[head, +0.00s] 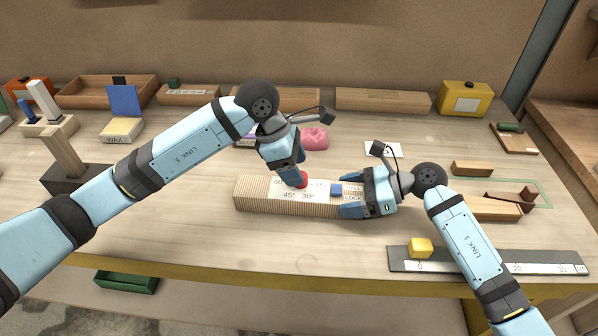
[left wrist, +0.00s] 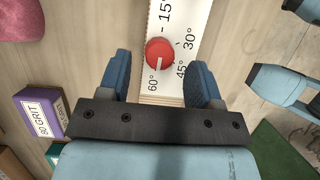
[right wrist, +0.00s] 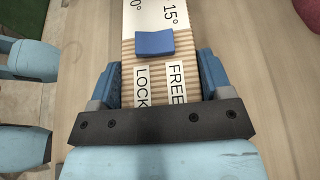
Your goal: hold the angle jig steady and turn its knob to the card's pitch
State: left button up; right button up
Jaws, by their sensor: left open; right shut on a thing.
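The angle jig (head: 260,206) is a long ribbed wooden block with a white scale on top, lying on the bench. Its red knob (left wrist: 160,53) has a white mark that points roughly toward 60° in the left wrist view. My left gripper (head: 293,180) is open above the knob, one finger on each side in the left wrist view. My right gripper (head: 346,194) is shut on the jig's right end, fingers on its long sides. A blue slider (right wrist: 154,43) sits near the LOCK and FREE labels. A white card (head: 378,150) lies behind; its text is unreadable.
A metal ruler (head: 460,265) with a yellow block (head: 420,248) lies at the front right. A pink lump (head: 314,138) and a purple grit box (left wrist: 40,117) are behind the jig. Wooden trays line the back. The bench front left of the ruler is clear.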

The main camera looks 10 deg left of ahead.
pick_arm(q)
jog(key=shift+x, duration=1.25)
jog(key=c, duration=0.9)
jog(key=shift+c, duration=0.2)
jog(key=shift+n, duration=0.4)
jog(key=n+t, duration=0.1)
jog(key=n, duration=0.1)
jog(key=n+t+y, duration=0.1)
jog(key=n, duration=0.2)
jog(key=shift+s+d+n, duration=0.1)
jog(key=shift+n, duration=0.2)
jog(key=n, duration=0.2)
jog(key=n+t+y, duration=0.1)
jog(key=n, duration=0.2)
jog(key=shift+t, duration=0.3)
jog(key=shift+n+y, duration=0.3)
